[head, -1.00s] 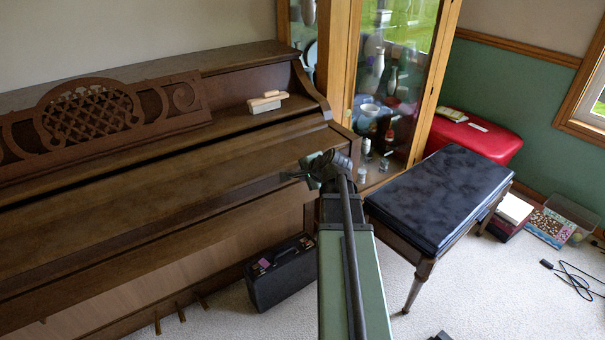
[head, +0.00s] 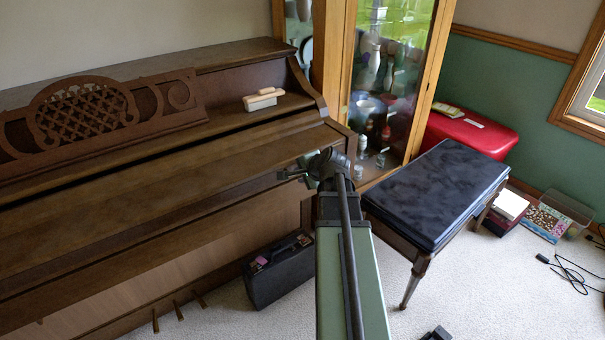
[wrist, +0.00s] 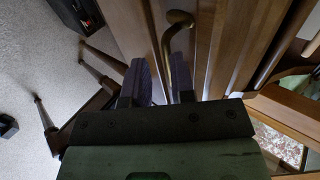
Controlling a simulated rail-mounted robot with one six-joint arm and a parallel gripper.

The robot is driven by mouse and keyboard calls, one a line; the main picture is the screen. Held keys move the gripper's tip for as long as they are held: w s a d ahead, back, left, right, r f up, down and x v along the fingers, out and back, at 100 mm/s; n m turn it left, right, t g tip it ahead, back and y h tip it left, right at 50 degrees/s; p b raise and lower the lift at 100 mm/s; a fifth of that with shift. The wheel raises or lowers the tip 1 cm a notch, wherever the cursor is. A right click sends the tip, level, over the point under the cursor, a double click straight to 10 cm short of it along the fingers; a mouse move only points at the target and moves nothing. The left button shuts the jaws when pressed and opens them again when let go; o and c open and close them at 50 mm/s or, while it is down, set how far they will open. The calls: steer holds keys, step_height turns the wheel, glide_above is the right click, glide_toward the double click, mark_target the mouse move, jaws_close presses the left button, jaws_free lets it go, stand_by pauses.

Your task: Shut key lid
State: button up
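The key lid (head: 150,187) is a long brown wooden panel across the front of the upright piano in the head view. No keys show; I cannot tell whether it is fully down. My gripper (head: 296,173) is at the right end of the lid, near its front edge. In the wrist view my gripper (wrist: 160,78) has its two dark fingers apart. A curved brass-coloured bar (wrist: 166,52) runs between them, close to the right finger. Contact with it is not clear. Brown wood of the piano (wrist: 215,40) fills the area beyond the fingers.
A black-topped bench (head: 440,190) stands right of my arm, and a glass cabinet (head: 385,90) behind. A black case (head: 277,268) is on the carpet below the piano. A light wooden object (head: 264,98) lies on the piano's ledge above the lid.

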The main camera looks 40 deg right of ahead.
steer(key=d+p+v, duration=0.1)
steer(key=p+v, duration=0.5)
steer(key=v, duration=0.4)
steer(key=shift+s+a+r, duration=0.2)
steer(key=shift+a+r, duration=0.05)
steer(key=shift+a, duration=0.25)
steer(key=a+f+n+g, duration=0.25)
steer(key=a+n, duration=0.35)
steer(key=a, duration=0.6)
steer(key=a+f+n+g+y+p, duration=0.1)
steer(key=a+n+g, duration=0.3)
steer(key=a+n, duration=0.5)
steer(key=a+f+n+g, duration=0.2)
steer(key=a+n+g, duration=0.15)
steer(key=a, duration=1.05)
step_height(320, 180, up, 17)
steer(key=d+p, duration=0.1)
steer(key=p, duration=1.5)
steer(key=shift+s+n+p, duration=0.2)
steer(key=shift+n+p, duration=0.1)
steer(key=shift+n, duration=0.05)
